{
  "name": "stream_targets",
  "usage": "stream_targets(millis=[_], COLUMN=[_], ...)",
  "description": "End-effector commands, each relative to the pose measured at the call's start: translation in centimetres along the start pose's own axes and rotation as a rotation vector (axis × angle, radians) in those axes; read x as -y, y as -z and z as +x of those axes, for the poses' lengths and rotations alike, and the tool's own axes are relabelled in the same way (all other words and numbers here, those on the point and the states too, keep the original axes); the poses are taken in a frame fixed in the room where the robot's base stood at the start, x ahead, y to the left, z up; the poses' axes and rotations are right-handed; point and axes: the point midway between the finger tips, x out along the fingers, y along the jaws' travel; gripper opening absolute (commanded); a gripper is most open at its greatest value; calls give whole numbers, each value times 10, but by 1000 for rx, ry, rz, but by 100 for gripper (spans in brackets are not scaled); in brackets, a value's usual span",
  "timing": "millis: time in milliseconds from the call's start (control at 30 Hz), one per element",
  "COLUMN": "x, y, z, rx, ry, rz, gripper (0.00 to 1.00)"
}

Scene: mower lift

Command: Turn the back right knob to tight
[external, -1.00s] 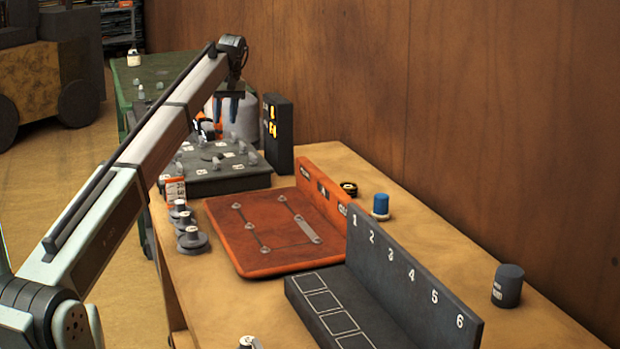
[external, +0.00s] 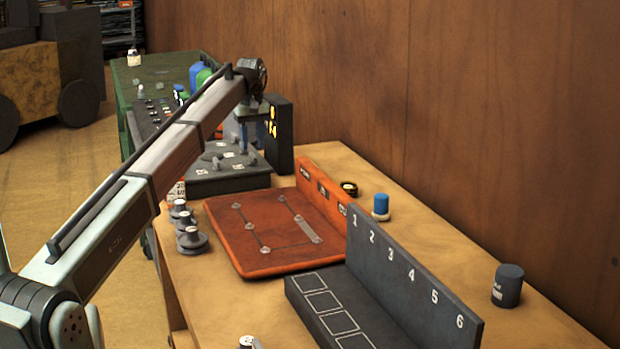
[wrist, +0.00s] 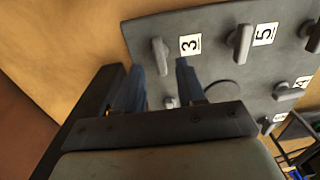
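The grey knob panel (external: 228,184) lies at the far end of the bench, with several grey lever knobs and white number labels. My gripper (external: 252,148) points down over its back right part, near the dark upright box. In the wrist view my gripper (wrist: 159,68) is open, its two blue fingers apart. A grey knob (wrist: 160,55) beside label 3, at the panel's corner, shows between and just beyond the fingertips. It looks like the back right knob. I see no clear contact. Another knob (wrist: 240,42) stands beside label 5. My gripper hides part of the panel.
A dark upright box (external: 279,135) with yellow marks stands close behind my gripper. An orange-red board (external: 270,255) with a raised back lies nearer on the bench. Several grey spools (external: 190,240) stand at the bench's left edge. A blue-topped item (external: 381,204) stands to the right.

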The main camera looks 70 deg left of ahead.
Motion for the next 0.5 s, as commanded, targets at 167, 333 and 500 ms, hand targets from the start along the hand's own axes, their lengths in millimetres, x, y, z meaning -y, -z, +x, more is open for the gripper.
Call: stream_targets(millis=[167,333,500], x=[0,0,0], y=[0,0,0], z=[22,32,34], rx=[1,0,-1], ry=[1,0,0], rz=[0,0,0], gripper=[39,39,39])
